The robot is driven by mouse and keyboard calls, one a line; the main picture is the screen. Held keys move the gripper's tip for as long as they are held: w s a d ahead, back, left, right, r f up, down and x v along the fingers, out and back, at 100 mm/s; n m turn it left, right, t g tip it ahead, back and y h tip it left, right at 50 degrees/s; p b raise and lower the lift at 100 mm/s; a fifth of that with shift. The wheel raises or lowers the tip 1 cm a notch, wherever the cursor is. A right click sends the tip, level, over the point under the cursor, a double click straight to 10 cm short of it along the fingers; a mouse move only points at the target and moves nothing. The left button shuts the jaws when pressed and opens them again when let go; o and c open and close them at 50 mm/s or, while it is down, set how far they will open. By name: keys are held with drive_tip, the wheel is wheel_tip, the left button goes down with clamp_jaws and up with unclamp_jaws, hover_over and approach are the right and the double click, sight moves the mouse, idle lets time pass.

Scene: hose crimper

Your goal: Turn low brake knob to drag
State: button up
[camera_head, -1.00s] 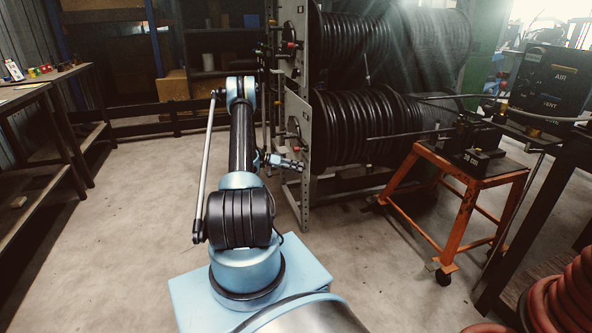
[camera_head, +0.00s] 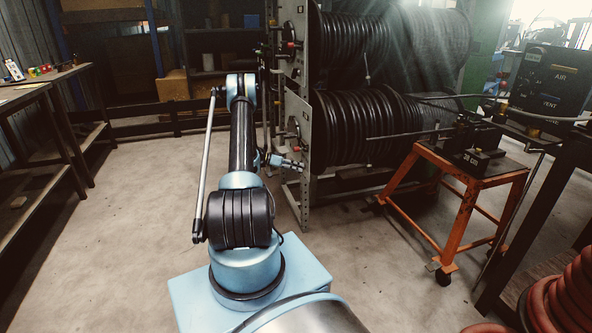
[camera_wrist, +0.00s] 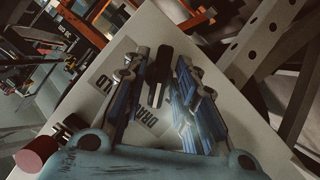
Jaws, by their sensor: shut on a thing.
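The low brake knob (camera_wrist: 155,92) is a small black knob with a pale mark, on a grey panel (camera_wrist: 240,110) in the wrist view. My gripper (camera_wrist: 158,80) has its two blue-padded fingers on either side of the knob, shut on it. In the head view my gripper (camera_head: 290,163) reaches to the lower part of the grey reel-stand panel (camera_head: 297,115); the knob is too small to make out there.
Black hose reels (camera_head: 365,125) stand right of the panel. A red-ended handle (camera_wrist: 37,155) projects near my gripper in the wrist view. An orange cart (camera_head: 470,185) stands right, a workbench (camera_head: 45,90) left. The floor between is clear.

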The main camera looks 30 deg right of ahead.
drive_tip(key=shift+w, duration=0.1)
drive_tip(key=o, duration=0.8)
drive_tip(key=shift+c, duration=0.2)
drive_tip(key=v, duration=1.2)
drive_tip(key=shift+f, duration=0.1)
